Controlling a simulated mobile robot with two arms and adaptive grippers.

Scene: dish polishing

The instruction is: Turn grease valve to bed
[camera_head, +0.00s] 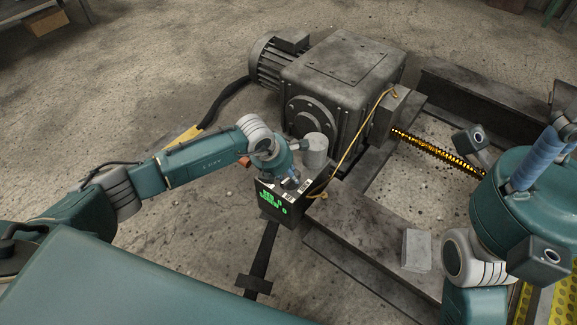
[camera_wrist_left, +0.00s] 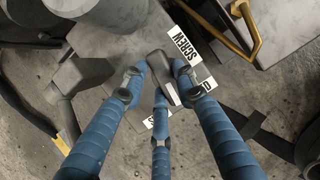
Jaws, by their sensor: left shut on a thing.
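The grease valve is a dark box (camera_head: 282,208) with green lit text on its front, beside the machine.
A large grey gearbox and motor (camera_head: 335,85) stand behind the box. A thin yellow line (camera_head: 352,142) runs to the box. A greasy screw (camera_head: 435,148) extends right, above a steel frame (camera_head: 350,250). A light block (camera_head: 416,250) sits on the frame.

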